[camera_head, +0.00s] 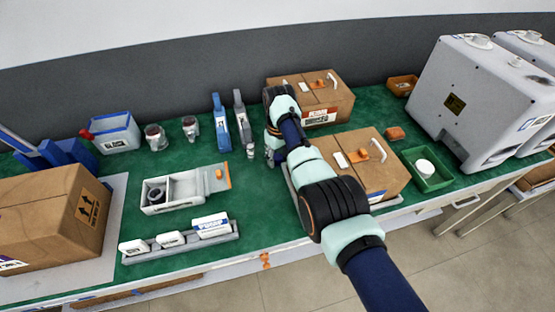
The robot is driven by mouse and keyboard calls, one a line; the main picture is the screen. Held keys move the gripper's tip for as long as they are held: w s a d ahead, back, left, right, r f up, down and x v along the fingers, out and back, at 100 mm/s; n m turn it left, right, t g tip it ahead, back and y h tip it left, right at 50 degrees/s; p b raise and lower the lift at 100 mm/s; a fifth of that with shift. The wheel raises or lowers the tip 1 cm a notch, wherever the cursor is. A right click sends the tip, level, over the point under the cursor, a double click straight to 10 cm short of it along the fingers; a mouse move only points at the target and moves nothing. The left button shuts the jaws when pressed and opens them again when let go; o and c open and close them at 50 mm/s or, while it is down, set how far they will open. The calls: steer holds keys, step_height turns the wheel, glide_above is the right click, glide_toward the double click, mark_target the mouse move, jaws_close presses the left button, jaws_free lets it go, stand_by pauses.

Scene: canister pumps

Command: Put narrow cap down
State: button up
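My arm reaches over the bench, and its end with my gripper (271,156) is low over the green mat, just left of the cardboard boxes. The fingers are small and mostly covered by my arm, so I cannot tell whether they are open or shut, or hold anything. I cannot pick out the narrow cap for certain. A round white cap-like piece (425,166) lies in a green bin (437,184) at the right. A dark round piece (155,196) sits in the left compartment of a white divided tray (172,208).
Two clear jars (156,138) (190,128) and blue and grey upright tools (221,122) (242,120) stand at the back. Green mat (262,215) is clear near the front.

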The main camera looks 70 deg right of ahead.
mark_target(279, 158)
steer(key=c, duration=0.4)
step_height(279, 158, up, 20)
steer(key=p, duration=0.7)
